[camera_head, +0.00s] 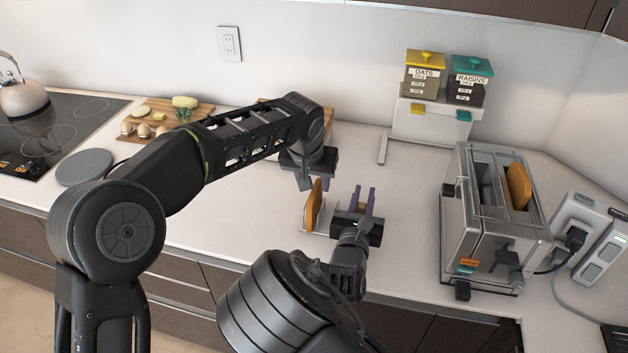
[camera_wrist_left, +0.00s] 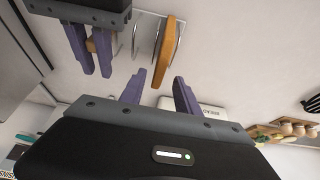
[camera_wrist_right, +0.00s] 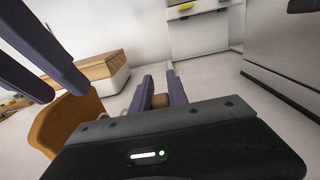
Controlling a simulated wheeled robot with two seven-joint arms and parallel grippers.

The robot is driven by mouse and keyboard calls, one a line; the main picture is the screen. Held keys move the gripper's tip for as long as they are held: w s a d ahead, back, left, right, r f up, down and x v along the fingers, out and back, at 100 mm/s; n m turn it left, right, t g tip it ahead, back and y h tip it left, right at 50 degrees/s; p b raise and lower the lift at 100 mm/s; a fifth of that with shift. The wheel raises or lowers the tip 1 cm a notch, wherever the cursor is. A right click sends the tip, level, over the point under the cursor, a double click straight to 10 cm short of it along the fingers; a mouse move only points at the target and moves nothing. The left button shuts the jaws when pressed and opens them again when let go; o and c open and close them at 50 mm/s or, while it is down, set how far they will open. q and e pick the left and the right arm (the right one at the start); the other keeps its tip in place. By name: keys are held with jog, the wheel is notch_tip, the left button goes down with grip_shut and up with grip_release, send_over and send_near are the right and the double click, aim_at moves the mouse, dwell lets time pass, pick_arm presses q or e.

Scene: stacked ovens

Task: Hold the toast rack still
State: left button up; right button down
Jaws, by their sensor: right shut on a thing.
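The toast rack (camera_head: 307,216) stands on the counter with a slice of toast (camera_head: 317,198) upright in it. In the left wrist view the wire rack (camera_wrist_left: 137,35) and the toast (camera_wrist_left: 165,42) show ahead of my left gripper. My right gripper (camera_head: 364,196) is low beside the rack. Its purple fingers close around the rack's wooden knob (camera_wrist_right: 160,100). My left gripper (camera_wrist_left: 158,92) is above the rack with its fingers apart and nothing between them; its fingertips are mostly hidden in the head view. The toast (camera_wrist_right: 65,122) partly shows in the right wrist view.
A toaster (camera_head: 482,235) holding another toast slice (camera_head: 518,186) stands at the right, near a power strip (camera_head: 590,235). Oats (camera_head: 425,75) and raisins (camera_head: 470,80) canisters stand at the back. A board with eggs and vegetables (camera_head: 160,112) is at the left, beside the hob (camera_head: 60,125).

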pick_arm(q)
jog(key=v, duration=1.2)
dwell(0.6)
pick_arm(e)
jog(key=c, duration=1.2)
grip_release()
jog(key=shift+s, duration=0.1)
jog(key=v, duration=1.2)
